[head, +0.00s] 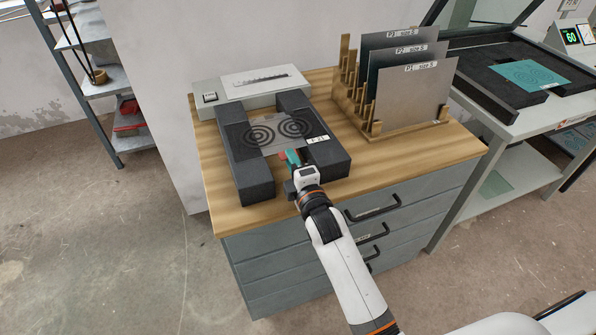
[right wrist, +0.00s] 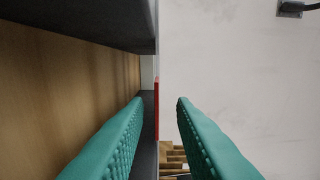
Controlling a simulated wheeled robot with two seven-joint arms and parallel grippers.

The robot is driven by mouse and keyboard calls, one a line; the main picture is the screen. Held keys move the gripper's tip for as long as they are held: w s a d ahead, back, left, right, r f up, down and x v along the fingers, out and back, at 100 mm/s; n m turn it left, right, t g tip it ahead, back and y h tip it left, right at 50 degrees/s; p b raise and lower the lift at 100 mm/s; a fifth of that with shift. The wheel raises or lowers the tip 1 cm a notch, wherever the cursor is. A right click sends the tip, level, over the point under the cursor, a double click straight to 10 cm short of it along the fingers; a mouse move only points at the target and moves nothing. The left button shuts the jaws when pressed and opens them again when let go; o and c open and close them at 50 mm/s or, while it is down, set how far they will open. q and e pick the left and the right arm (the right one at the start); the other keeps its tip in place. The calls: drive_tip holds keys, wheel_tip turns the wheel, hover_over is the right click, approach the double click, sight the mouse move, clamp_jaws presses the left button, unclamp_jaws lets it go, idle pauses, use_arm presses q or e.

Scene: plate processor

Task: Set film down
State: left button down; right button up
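The film (head: 279,131), a thin translucent grey sheet with two dark ring patterns and a white label, lies flat across the two dark blocks (head: 256,177) of the device on the wooden-topped cabinet. My right gripper (head: 289,157) is at the film's near edge, in the gap between the blocks. In the right wrist view, its teal fingers (right wrist: 160,102) are apart, one on each side of a thin edge-on sheet with a red strip (right wrist: 157,95). Neither finger visibly touches it. My left gripper is not in view.
A wooden rack (head: 374,127) with upright labelled plates stands right of the device. A white bench (head: 520,122) with an open-lidded dark unit (head: 480,85) and a teal sheet (head: 530,74) is further right. Bare wooden top (head: 335,90) lies between device and rack.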

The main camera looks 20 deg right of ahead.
drive_tip(key=s, duration=1.2)
drive_tip(key=shift+d, duration=0.2)
drive_tip(key=s+d+f+m+g, duration=0.2)
drive_tip(key=s+f+m+g, duration=0.5)
drive_tip(key=s, duration=0.4)
drive_tip(key=s+d+f+m+g, duration=0.1)
drive_tip(key=s+f+m+g, duration=0.4)
drive_tip(key=s+m+g, duration=0.45)
wheel_tip(320, 180, down, 22)
drive_tip(key=s+p, duration=0.2)
drive_tip(key=s+d+f+p, duration=0.1)
drive_tip(key=s+d+f, duration=0.2)
drive_tip(key=s+f, duration=1.3)
drive_tip(key=shift+s+h, duration=0.3)
